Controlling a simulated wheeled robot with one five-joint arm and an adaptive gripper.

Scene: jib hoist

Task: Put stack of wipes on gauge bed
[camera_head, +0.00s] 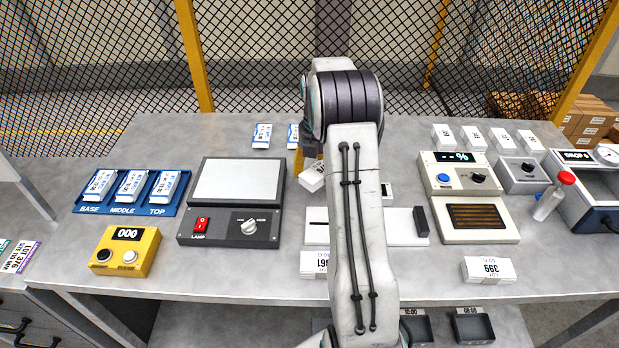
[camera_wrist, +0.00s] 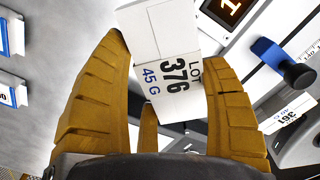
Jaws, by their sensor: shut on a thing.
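My gripper (camera_wrist: 165,48) is shut on a white stack of wipes (camera_wrist: 168,85) labelled LOT 376, 45 G, between its yellow fingers. In the head view the held stack (camera_head: 312,177) shows tilted, just left of my arm, above the middle of the bench. A white unit (camera_head: 318,232) in mid-bench is partly hidden behind my arm. I cannot tell for sure that it is the gauge, and its bed is not clearly seen. In the wrist view a lit display (camera_wrist: 232,10) and a blue handle (camera_wrist: 270,55) lie to the right of the held stack.
A stack marked 361 (camera_head: 314,263) is at the white unit's front. A lamp box (camera_head: 237,185) and a yellow counter (camera_head: 127,249) stand left. A blue tray (camera_head: 110,207) holds stacks. A percent meter (camera_head: 452,172) and a stack marked 399 (camera_head: 487,269) are right.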

